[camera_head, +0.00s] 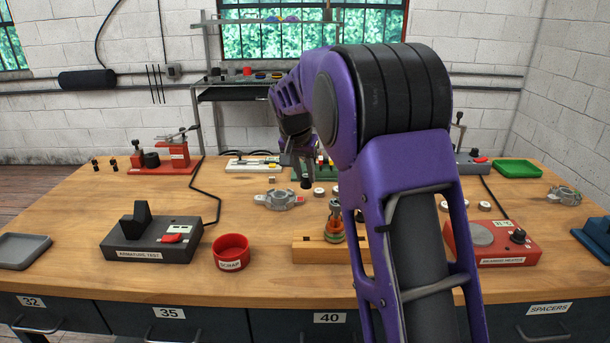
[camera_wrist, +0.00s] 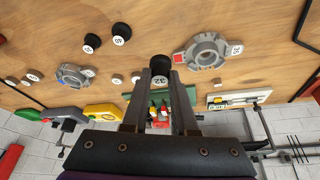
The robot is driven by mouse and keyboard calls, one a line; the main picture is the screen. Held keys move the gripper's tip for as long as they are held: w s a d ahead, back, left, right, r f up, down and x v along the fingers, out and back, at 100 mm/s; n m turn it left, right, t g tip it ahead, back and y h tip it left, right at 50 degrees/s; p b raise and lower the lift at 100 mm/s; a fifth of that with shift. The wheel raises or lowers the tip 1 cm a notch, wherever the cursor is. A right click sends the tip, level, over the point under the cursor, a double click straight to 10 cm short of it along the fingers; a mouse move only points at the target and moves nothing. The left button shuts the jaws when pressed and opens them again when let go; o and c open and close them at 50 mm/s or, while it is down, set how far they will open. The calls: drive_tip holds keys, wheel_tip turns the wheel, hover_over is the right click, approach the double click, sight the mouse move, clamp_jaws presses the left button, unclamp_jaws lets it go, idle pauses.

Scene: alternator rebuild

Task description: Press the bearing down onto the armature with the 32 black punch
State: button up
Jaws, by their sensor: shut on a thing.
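My gripper (camera_head: 303,165) is shut on the black punch (camera_head: 306,182), held above the middle of the bench. In the wrist view the punch (camera_wrist: 160,74) sits between the two fingers, its pale end marked 32. The armature (camera_head: 334,229) stands upright in a wooden block (camera_head: 310,252), nearer the front edge than my gripper. A metallic piece shows at its top, but I cannot tell the bearing from the shaft there. My arm hides the right side of the block. The armature is not visible in the wrist view.
A grey housing (camera_head: 280,199) lies left of the punch. Other black punches (camera_wrist: 121,33) show in the wrist view. A red scrap cup (camera_head: 231,252) and an armature tester (camera_head: 155,240) stand front left. A red bearing heater (camera_head: 492,243) stands right. Bench between tester and housing is clear.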

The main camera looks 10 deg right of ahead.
clamp_jaws()
drive_tip(key=shift+s+r, duration=0.1)
drive_tip(key=shift+r, duration=0.05)
drive_tip(key=s+d+r+p, duration=0.1)
drive_tip(key=s+d+r, duration=0.1)
drive_tip(key=s+r, duration=0.4)
wheel_tip(320, 180, up, 5)
drive_tip(key=n+p, duration=0.1)
hover_over(337, 201)
drive_tip(key=shift+s+a+f+b, duration=0.1)
drive_tip(key=shift+s+f+b, duration=0.05)
drive_tip(key=shift+f+b, duration=0.55)
drive_tip(key=shift+s+a+f+b, duration=0.15)
drive_tip(key=shift+f+b, duration=0.35)
drive_tip(key=shift+f, duration=0.45)
drive_tip(key=shift+s+f+b, duration=0.15)
drive_tip(key=shift+f+b, duration=0.45)
drive_tip(key=shift+f, duration=0.2)
drive_tip(key=shift+f+b, duration=0.5)
drive_tip(key=shift+f, duration=0.25)
drive_tip(key=shift+s+f, duration=0.1)
drive_tip(key=shift+f, duration=0.7)
idle(2.1)
